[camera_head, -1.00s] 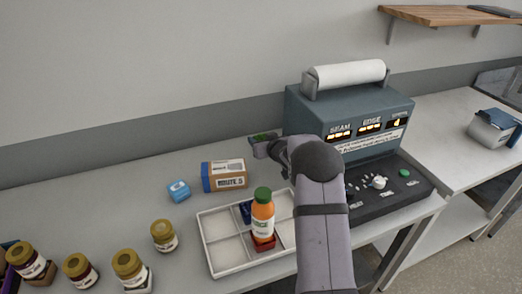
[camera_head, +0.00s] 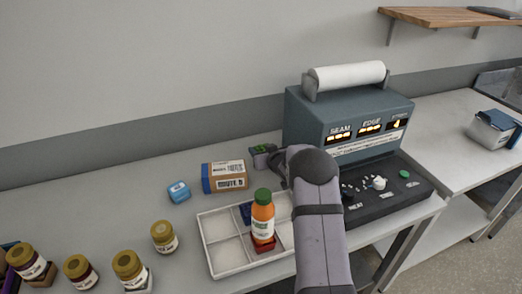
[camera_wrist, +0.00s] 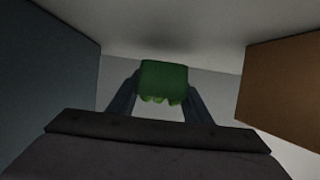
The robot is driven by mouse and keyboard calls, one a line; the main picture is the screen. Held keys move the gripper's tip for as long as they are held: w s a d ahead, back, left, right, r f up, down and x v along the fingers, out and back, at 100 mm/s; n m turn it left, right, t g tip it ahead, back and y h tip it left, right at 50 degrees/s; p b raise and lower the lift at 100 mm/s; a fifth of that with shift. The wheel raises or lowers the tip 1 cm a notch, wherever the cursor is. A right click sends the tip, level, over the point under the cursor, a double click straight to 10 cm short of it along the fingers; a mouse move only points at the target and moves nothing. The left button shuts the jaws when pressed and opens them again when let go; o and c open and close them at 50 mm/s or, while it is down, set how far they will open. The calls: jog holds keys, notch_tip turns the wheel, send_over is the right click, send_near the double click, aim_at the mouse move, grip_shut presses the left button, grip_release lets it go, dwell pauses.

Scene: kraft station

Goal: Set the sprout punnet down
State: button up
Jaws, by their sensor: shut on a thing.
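The sprout punnet (camera_wrist: 163,80) shows green in the wrist view, between the two fingers of my gripper (camera_wrist: 160,100). My gripper is shut on it. In the head view the punnet (camera_head: 263,149) is a small green-topped shape at the back of the bench, left of the sealing machine, and my gripper (camera_head: 265,158) is at it, partly hidden by my arm. I cannot tell whether the punnet's underside touches the bench.
The sealing machine (camera_head: 345,125) stands close on the right. A brown box (camera_head: 225,176) and a small blue box (camera_head: 179,191) lie to the left. A white divided tray (camera_head: 228,252) holds an orange bottle (camera_head: 262,214). Several jars (camera_head: 130,268) stand at front left.

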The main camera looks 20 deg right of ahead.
jog(key=shift+f+b, duration=0.3)
jog(key=shift+f, duration=0.2)
jog(key=o, duration=1.1)
jog(key=shift+c, duration=0.2)
jog(key=shift+r+p, duration=0.6)
jog(key=shift+r, duration=0.1)
jog(key=shift+s, duration=0.3)
jog(key=b+v, duration=0.2)
jog(key=v, duration=0.9)
jog(key=shift+s, duration=0.15)
jog(key=shift+r, duration=0.2)
